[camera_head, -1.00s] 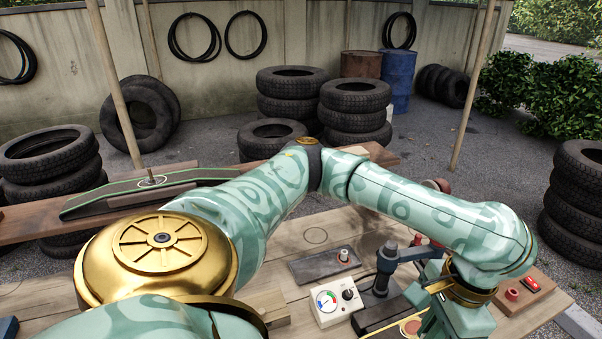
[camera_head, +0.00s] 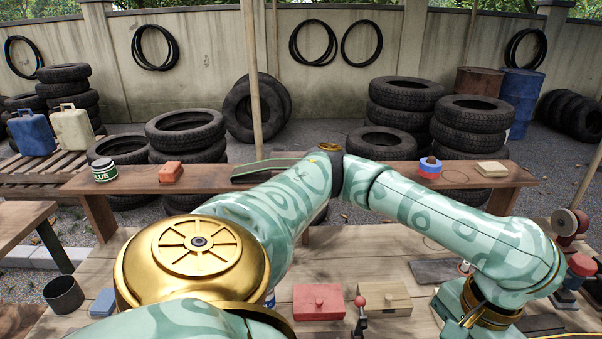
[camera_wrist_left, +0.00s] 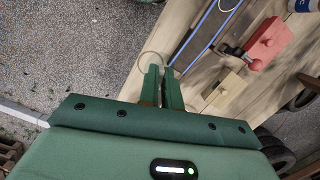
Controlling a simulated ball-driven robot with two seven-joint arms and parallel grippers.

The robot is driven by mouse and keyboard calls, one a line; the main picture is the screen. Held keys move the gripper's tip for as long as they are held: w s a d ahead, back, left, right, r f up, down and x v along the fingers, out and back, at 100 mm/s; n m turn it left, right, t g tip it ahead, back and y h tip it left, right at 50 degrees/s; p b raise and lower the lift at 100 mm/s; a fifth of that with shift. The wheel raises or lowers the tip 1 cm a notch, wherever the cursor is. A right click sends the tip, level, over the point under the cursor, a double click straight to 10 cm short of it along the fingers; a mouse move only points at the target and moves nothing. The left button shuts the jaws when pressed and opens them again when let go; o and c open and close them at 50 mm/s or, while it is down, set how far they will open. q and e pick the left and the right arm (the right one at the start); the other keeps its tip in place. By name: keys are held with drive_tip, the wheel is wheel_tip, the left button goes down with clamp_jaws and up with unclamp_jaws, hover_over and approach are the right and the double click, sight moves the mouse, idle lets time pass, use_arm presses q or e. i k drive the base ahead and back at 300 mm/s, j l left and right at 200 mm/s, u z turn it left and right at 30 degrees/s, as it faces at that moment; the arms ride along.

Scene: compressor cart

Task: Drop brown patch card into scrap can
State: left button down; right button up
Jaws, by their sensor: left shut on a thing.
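My left arm crosses the head view from lower left to lower right; its gripper (camera_head: 462,328) is at the bottom edge, mostly cut off. In the left wrist view the green fingers (camera_wrist_left: 162,88) are close together over the edge of the workbench. They are shut on a thin brownish thing, likely the brown patch card, which barely shows between them. A dark open can (camera_head: 63,294), likely the scrap can, stands on the workbench at the far left of the head view, well away from the left gripper. My right gripper is not in view.
On the workbench (camera_head: 390,240) are a red knobbed box (camera_head: 319,301), a tan box (camera_head: 384,300) and a blue block (camera_head: 103,303). A plank shelf behind (camera_head: 250,177) bears a glue can (camera_head: 104,170), an orange box (camera_head: 171,172) and tape (camera_head: 430,168). A pole (camera_head: 250,80) stands behind.

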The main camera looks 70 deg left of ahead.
sight(62, 299)
drive_tip(key=u, duration=3.9)
drive_tip(key=i+j, duration=0.2)
drive_tip(key=i+j+z, duration=0.5)
drive_tip(key=j, duration=0.2)
drive_tip(key=i+j+z, duration=0.2)
drive_tip(key=j, duration=0.2)
drive_tip(key=z, duration=0.9)
